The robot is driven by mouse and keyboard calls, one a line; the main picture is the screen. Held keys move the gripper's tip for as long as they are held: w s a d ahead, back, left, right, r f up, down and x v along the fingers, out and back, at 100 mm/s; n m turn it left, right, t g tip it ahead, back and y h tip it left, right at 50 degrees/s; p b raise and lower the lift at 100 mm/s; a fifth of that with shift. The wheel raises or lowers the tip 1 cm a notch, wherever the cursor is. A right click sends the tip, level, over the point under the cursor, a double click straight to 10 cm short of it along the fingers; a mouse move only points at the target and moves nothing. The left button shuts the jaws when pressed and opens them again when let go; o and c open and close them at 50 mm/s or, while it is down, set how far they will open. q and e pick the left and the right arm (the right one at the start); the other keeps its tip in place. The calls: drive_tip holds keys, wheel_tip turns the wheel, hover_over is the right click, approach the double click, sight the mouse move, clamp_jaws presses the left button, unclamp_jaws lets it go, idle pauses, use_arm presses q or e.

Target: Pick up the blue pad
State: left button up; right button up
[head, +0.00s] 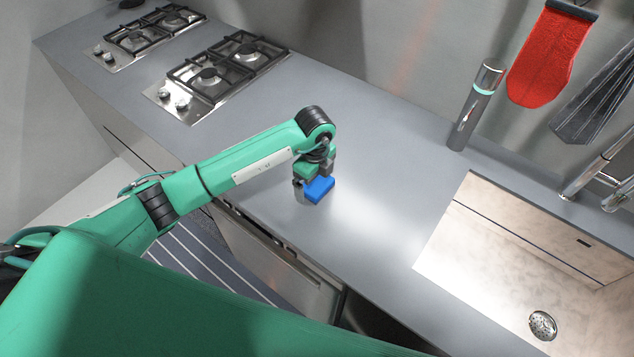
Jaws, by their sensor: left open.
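The blue pad (320,190) lies on the grey countertop near its front edge, in the middle of the head view. My left gripper (313,184) is right at the pad, reaching down from above. Its jaws are open, with one finger on the left side of the pad and the other by its upper right. Part of the pad is hidden behind the gripper. I cannot tell whether the fingers touch it. My right gripper is not in view.
Gas hobs (214,78) are set in the counter at the upper left. A grey cylinder (475,106) stands by the back wall, near a hanging red mitt (549,58). A sink (480,262) opens at the right. The counter around the pad is clear. A striped runner (190,250) lies on the floor.

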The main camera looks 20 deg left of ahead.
use_arm(q)
drive_tip(key=c, duration=1)
drive_tip(key=shift+r, duration=0.15)
drive_tip(key=shift+r+b, duration=0.35)
drive_tip(key=shift+r, duration=0.25)
wheel_tip(320, 180, up, 9)
drive_tip(key=b, duration=0.3)
wheel_tip(320, 180, up, 10)
drive_tip(key=f, duration=0.1)
hover_over(316, 181)
drive_tip(key=shift+r, duration=0.25)
drive_tip(key=shift+s, duration=0.1)
